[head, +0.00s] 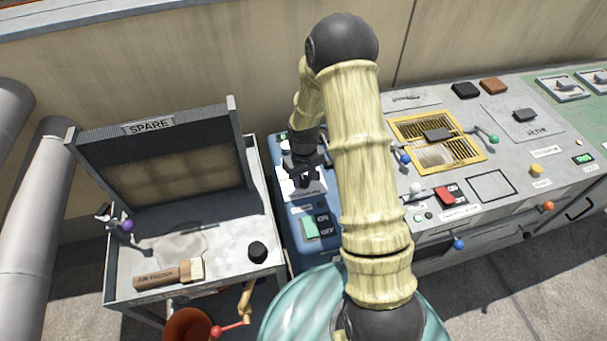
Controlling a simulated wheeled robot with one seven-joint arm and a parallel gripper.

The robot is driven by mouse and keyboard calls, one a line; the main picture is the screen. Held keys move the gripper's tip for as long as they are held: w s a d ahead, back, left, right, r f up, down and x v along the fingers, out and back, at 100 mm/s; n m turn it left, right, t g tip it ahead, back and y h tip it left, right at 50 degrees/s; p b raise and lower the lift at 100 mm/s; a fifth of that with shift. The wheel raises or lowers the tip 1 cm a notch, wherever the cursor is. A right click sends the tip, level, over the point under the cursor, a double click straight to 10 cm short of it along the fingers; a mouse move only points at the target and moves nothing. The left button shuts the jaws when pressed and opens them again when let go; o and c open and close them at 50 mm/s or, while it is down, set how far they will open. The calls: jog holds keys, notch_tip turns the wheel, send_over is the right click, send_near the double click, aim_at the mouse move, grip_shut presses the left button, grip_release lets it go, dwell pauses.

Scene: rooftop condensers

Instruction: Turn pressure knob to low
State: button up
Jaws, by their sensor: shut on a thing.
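The blue panel (313,254) stands between the grey spare stand and the long grey console. On it is a white plate (313,188) with a label along its lower edge, too small to read surely. My gripper (301,181) points down onto this plate, its dark jaws shut on the pressure knob. The knob is hidden by the jaws, so its pointer and setting cannot be read. My arm covers the panel's right side.
Below the plate is a green ON/OFF switch (310,228). The stand marked SPARE (148,126) holds a wooden brush (170,274) and a black round piece (257,252). The console at right has a yellow grille (463,154) and a red switch (445,195).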

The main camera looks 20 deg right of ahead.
aim_at(303, 179)
jog(key=n+p, duration=0.1)
jog(key=n, duration=0.1)
jog(key=n+p, duration=0.1)
jog(key=n, duration=0.3)
jog(key=shift+w+r+p, duration=0.2)
jog(key=shift+w+p, duration=0.05)
jog(key=shift+p, duration=0.15)
jog(key=n+p, duration=0.2)
jog(key=n, duration=0.3)
jog(key=shift+f+n, duration=0.1)
jog(key=shift+n, duration=0.2)
jog(key=o, duration=1)
jog(key=shift+s+f, duration=0.1)
notch_tip(303, 179, up, 18)
jog(key=p, duration=0.1)
jog(key=shift+f, duration=0.25)
